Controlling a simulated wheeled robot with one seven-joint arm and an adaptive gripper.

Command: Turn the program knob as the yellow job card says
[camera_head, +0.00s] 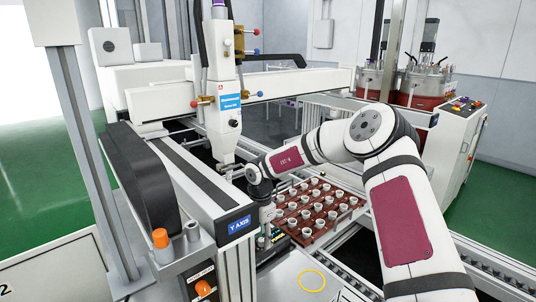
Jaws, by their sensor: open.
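An orange knob (203,288) sits on a small panel at the bottom, left of centre; I cannot read its setting. I cannot tell whether this is the program knob. An orange-capped part (160,238) stands on a grey ledge above and left of it. I make out no yellow job card; a yellow ring (312,280) marks a pale flat surface at the bottom. My gripper (268,238) hangs under my wrist near the centre, small and partly hidden, its jaws open. It is up and right of the orange knob, apart from it.
A reddish tray (320,231) of several small white cups lies right of my gripper. The white gantry beam marked Y AXIS (207,198) stands close on its left. A vertical dispensing head (222,110) stands behind. Steel tanks (420,84) are at the back right.

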